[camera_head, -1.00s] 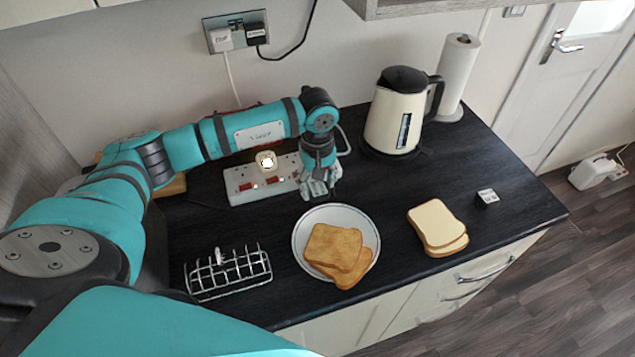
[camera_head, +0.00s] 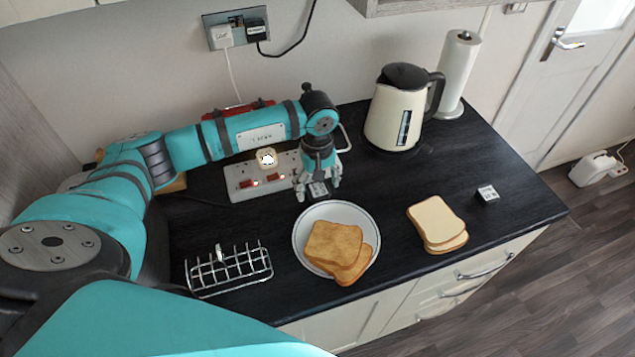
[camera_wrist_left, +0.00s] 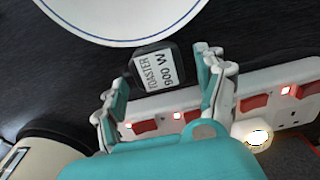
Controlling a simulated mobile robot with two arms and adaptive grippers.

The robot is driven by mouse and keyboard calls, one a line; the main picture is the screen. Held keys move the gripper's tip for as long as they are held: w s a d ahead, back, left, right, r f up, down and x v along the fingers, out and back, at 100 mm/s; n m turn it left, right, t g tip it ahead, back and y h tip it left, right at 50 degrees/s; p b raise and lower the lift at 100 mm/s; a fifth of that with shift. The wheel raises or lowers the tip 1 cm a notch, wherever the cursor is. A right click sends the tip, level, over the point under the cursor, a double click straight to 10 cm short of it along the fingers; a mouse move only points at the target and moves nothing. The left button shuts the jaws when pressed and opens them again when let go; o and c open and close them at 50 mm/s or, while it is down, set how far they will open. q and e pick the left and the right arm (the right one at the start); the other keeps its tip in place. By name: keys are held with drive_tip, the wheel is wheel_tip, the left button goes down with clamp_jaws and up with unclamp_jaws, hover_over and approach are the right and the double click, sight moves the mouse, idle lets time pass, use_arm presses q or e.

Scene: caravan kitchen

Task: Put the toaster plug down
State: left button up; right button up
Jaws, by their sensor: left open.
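The toaster plug (camera_head: 319,189) is a small dark block with a white label. In the left wrist view the plug (camera_wrist_left: 157,72) reads "TOASTER 900 W". It appears to lie on the dark worktop between the power strip and the plate. My left gripper (camera_head: 318,186) points down over it with its fingers spread on either side; the gripper also shows in the left wrist view (camera_wrist_left: 165,70). Gaps show between plug and fingers there, though contact at the left finger is hard to rule out. My right gripper is out of view.
A white power strip (camera_head: 241,183) with red switches and a glowing white plug (camera_head: 266,158) lies behind the gripper. A plate (camera_head: 305,216) with toast is in front. Toast rack (camera_head: 229,270), bread (camera_head: 437,223), kettle (camera_head: 394,112) and a small labelled block (camera_head: 487,194) stand around.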

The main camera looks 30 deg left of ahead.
sight(318, 186)
use_arm(q)
wheel_tip(318, 186, up, 12)
drive_tip(key=b, duration=0.4)
drive_tip(key=shift+b, duration=0.3)
